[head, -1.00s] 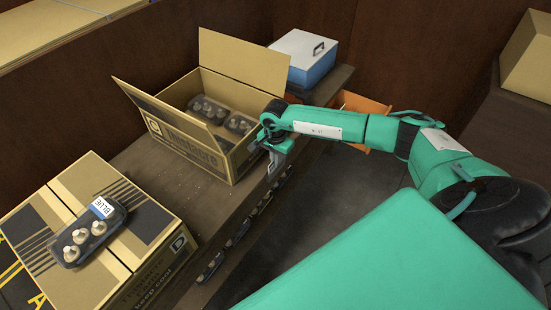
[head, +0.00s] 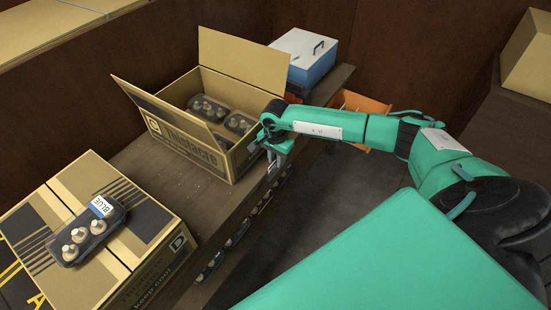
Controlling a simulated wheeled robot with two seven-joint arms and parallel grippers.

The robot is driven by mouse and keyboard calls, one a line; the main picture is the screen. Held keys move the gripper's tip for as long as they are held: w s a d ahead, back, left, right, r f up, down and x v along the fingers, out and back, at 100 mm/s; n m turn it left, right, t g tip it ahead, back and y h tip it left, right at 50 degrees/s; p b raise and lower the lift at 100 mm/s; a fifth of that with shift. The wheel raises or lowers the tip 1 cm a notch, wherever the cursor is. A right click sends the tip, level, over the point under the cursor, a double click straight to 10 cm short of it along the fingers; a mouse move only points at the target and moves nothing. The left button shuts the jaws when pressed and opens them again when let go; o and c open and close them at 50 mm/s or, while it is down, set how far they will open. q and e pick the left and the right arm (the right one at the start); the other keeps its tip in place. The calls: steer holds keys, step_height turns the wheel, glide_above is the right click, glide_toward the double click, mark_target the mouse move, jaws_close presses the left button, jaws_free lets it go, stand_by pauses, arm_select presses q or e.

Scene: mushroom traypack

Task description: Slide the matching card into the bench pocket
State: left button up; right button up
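My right gripper (head: 277,160) points down at the bench's front edge, just right of the open carton; whether its fingers are open or shut, or hold a card, is too small to tell. No card can be made out. A mushroom tray with a white label reading BLUE (head: 92,230) lies on a closed carton (head: 150,232) marked D at the lower left. The open carton (head: 185,148) marked C stands on the bench (head: 205,197) with dark mushroom trays (head: 222,115) inside. The bench pocket cannot be picked out. My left gripper is not in view.
A blue box with a white lid (head: 305,60) stands at the back of the bench. An orange open drawer or bin (head: 363,104) is right of it. Several dark packs show along the bench's front side (head: 238,233). Another carton (head: 528,60) is at the upper right.

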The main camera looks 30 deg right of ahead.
steer(key=shift+o, duration=0.6)
